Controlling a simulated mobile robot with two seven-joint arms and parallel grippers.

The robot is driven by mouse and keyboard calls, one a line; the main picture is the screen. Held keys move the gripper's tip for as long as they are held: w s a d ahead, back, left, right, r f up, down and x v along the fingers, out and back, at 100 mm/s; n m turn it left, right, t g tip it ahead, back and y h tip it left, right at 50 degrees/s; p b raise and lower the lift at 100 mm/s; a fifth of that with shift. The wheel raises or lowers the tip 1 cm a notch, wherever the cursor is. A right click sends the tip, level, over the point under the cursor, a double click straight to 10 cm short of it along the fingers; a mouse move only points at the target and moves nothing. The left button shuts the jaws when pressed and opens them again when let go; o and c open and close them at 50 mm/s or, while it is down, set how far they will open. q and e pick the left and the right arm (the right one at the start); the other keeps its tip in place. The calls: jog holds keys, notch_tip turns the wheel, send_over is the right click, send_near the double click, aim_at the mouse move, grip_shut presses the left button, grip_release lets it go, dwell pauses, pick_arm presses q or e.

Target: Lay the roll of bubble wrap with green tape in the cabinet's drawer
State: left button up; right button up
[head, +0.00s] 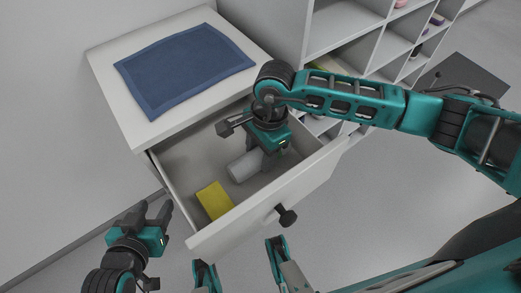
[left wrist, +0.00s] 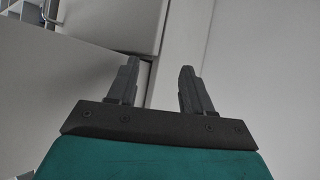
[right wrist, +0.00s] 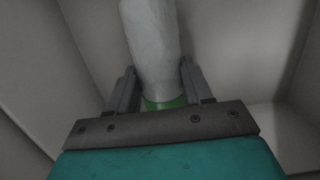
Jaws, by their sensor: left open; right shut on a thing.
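The roll of bubble wrap (head: 245,165) is pale grey and lies low inside the cabinet's open drawer (head: 275,204) in the head view. In the right wrist view the roll (right wrist: 150,45) runs up between the fingers, with its green tape (right wrist: 163,104) near the gripper's palm. My right gripper (head: 270,158) reaches down into the drawer and is shut on the roll. Whether the roll touches the drawer floor is hard to tell. My left gripper (head: 150,211) is open and empty, outside the drawer at its left; its fingers (left wrist: 157,85) also show in the left wrist view.
A yellow block (head: 214,200) lies in the drawer's front left, close to the roll. A dark knob (head: 286,215) sticks out from the drawer front. A blue mat (head: 185,68) lies on the cabinet top (head: 110,60). An open shelf unit (head: 335,30) stands behind at the right.

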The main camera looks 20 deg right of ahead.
jog(key=shift+f, duration=0.15)
jog(key=o, duration=1)
jog(key=shift+r, duration=0.5)
notch_tip(320, 180, up, 11)
jog(key=d+p, duration=0.1)
jog(key=p, duration=0.1)
jog(key=shift+w+d+r, duration=0.15)
jog(key=shift+w+d, duration=0.15)
jog(key=shift+d, duration=0.1)
